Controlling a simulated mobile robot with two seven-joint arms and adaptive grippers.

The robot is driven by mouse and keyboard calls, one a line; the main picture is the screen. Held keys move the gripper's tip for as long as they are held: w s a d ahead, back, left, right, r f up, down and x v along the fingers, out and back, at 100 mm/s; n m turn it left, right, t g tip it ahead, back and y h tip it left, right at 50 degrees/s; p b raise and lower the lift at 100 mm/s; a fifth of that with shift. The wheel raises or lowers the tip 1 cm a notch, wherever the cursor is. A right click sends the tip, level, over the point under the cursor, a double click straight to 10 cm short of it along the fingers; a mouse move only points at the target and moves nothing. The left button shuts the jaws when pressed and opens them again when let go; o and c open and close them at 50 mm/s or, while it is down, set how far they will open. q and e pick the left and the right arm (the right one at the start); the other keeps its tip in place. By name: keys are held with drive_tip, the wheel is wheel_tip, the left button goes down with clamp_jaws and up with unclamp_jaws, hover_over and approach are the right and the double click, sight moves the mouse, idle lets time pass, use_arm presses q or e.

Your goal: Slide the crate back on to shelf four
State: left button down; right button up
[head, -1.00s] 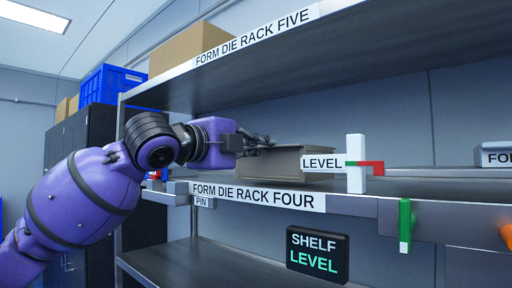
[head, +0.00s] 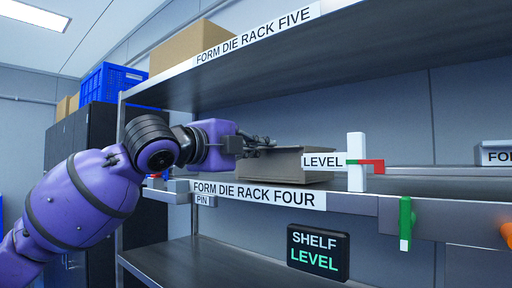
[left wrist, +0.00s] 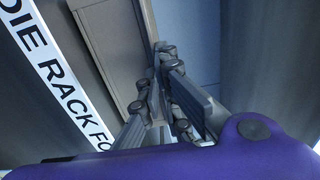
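The crate, a grey-brown box (head: 285,166), lies on shelf four, behind the label "FORM DIE RACK FOUR" (head: 258,195). Its right part is partly hidden by the "LEVEL" marker. My left gripper (head: 268,142) is at the crate's left end, about level with its top. In the left wrist view the gripper (left wrist: 161,68) has its fingertips close together, with the crate (left wrist: 112,45) beside them on the left. They look shut with nothing between them; whether they touch the crate I cannot tell. My right gripper is not in view.
A white post with "LEVEL" (head: 356,165) and a red-green pointer stands at the shelf's front. A green handle (head: 405,225) and a "SHELF LEVEL" display (head: 318,252) are below. Shelf five (head: 330,60) is overhead, with a cardboard box (head: 187,48). The lower shelf (head: 215,268) looks clear.

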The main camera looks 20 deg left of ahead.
use_arm(q)
drive_tip(key=shift+f, duration=0.25)
idle(0.4)
drive_tip(key=c, duration=1.9)
unclamp_jaws()
drive_tip(key=shift+o, duration=0.2)
drive_tip(key=v, duration=1.2)
drive_tip(key=shift+r, duration=0.1)
